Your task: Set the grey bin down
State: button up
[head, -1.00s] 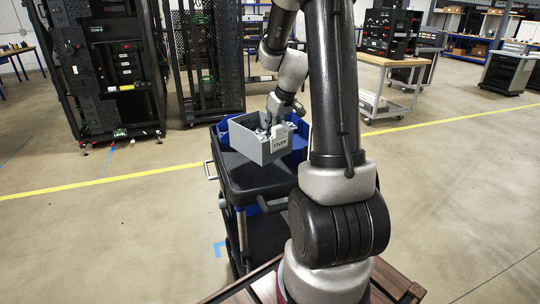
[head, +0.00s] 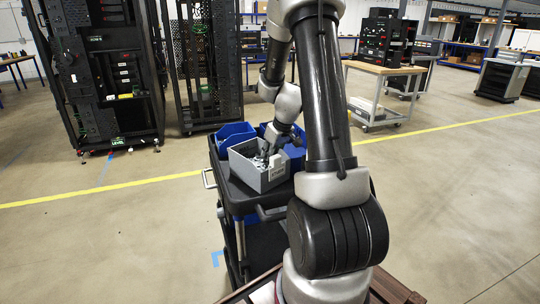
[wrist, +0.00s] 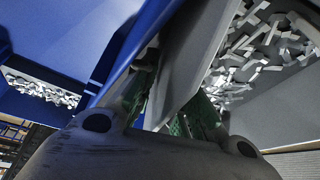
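The grey bin (head: 268,180) is at the front of the black cart's top, in front of two blue bins. In the wrist view the grey bin (wrist: 189,62) shows its wall between my fingers, with many small light pieces inside it. My gripper (head: 272,150) is at the bin's back wall in the head view, and in the wrist view my gripper (wrist: 172,118) has one finger on each side of that wall. It looks shut on the wall. Whether the bin's underside touches the cart is hidden.
The black cart (head: 239,197) carries a left blue bin (head: 233,136) and a right blue bin (head: 294,154) behind the grey one. Black racks (head: 105,75) stand behind at the left. A wood-topped workbench (head: 383,68) is at the back right. The floor around the cart is mostly clear.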

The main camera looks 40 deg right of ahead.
jog(key=a+v, duration=0.2)
jog(key=v, duration=0.6)
jog(key=s+a+v, duration=0.1)
jog(key=a+v, duration=0.1)
jog(key=v, duration=0.5)
jog(key=s+a+r, duration=0.3)
jog(key=s+a, duration=0.2)
jog(key=s, duration=0.4)
jog(key=s+a+r+m, duration=0.1)
jog(key=s+a+r, duration=0.3)
jog(key=s, duration=0.6)
jog(key=shift+s+a+h, duration=0.35)
jog(key=shift+a+h, duration=0.05)
jog(key=shift+a, duration=0.7)
